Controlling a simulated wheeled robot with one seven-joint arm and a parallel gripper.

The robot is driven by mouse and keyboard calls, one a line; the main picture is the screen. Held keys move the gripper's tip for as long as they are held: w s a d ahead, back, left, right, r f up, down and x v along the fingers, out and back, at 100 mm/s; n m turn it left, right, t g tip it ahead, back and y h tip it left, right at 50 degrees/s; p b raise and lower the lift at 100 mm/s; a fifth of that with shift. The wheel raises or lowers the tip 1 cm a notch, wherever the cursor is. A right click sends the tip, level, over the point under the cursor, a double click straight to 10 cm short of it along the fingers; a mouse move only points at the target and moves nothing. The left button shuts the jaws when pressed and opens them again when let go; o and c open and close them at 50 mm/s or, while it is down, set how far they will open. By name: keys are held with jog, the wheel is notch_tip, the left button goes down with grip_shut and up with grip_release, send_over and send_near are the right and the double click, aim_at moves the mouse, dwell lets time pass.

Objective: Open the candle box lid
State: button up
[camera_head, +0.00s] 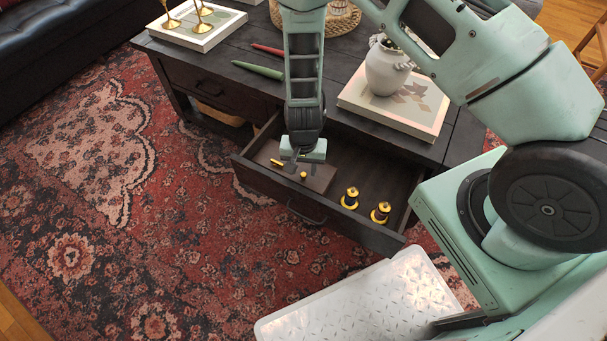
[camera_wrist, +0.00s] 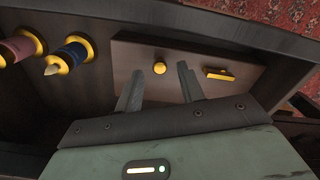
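The candle box (camera_head: 322,181) lies in the left part of the open drawer. It is a flat, dark brown box, and its lid (camera_wrist: 140,52) looks shut in the wrist view. A round yellow knob (camera_wrist: 159,68) sits on the lid, and a small elongated yellow piece (camera_wrist: 217,74) lies toward the lid's right end. My gripper (camera_head: 291,165) points down over the box. In the wrist view its two fingers are apart, with the knob showing between their tips (camera_wrist: 159,74). Nothing is held. I cannot tell how far the tips are above the lid.
The drawer (camera_head: 280,203) is pulled out of the dark coffee table (camera_head: 225,72). A vase (camera_head: 386,68) on a book and two candles (camera_head: 258,70) (camera_head: 267,49) are on the tabletop.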

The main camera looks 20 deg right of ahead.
jog(key=shift+f, duration=1.25)
